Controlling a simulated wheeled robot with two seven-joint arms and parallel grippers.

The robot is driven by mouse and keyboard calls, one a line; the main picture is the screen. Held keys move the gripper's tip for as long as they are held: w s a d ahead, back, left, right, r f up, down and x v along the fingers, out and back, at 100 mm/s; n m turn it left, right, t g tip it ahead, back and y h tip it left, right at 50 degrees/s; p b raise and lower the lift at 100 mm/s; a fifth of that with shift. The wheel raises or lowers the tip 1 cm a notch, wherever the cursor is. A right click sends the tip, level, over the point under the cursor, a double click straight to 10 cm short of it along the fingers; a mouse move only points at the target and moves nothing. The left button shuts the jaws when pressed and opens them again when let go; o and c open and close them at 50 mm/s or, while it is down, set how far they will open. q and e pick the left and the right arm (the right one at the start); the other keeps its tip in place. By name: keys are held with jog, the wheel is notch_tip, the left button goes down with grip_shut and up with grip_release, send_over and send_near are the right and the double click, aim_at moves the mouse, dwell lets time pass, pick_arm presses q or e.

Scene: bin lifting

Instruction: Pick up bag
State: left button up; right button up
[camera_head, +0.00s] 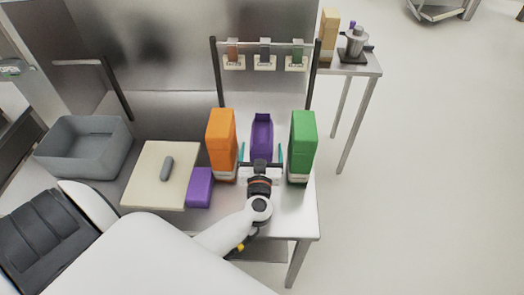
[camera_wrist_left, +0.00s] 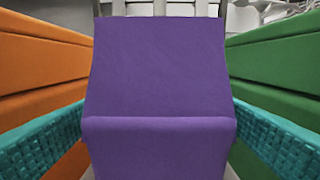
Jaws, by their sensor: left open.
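A purple bag (camera_head: 262,129) stands upright at the back of the steel table, between a tall orange bag (camera_head: 221,135) and a tall green bag (camera_head: 303,137). My left gripper (camera_head: 261,153) is in front of it and open, its teal fingers apart to left and right. In the left wrist view the purple bag (camera_wrist_left: 158,85) fills the middle, with a fold across its lower front. The teal fingers flank it, between the orange bag (camera_wrist_left: 40,65) and the green bag (camera_wrist_left: 280,70). I cannot tell whether the fingers touch it. My right gripper is not in view.
A second purple block (camera_head: 199,187) lies beside a pale board (camera_head: 145,190) with a grey object (camera_head: 167,168) on it. A grey bin (camera_head: 85,147) stands at left. A rack with labelled hangers (camera_head: 265,54) is behind. Open floor lies at right.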

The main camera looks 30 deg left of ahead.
pick_arm(q)
jog(key=shift+x, duration=1.6)
jog(key=shift+s, duration=0.1)
jog(key=c, duration=1.3)
jog(key=shift+o, duration=0.2)
jog(key=shift+r, duration=0.25)
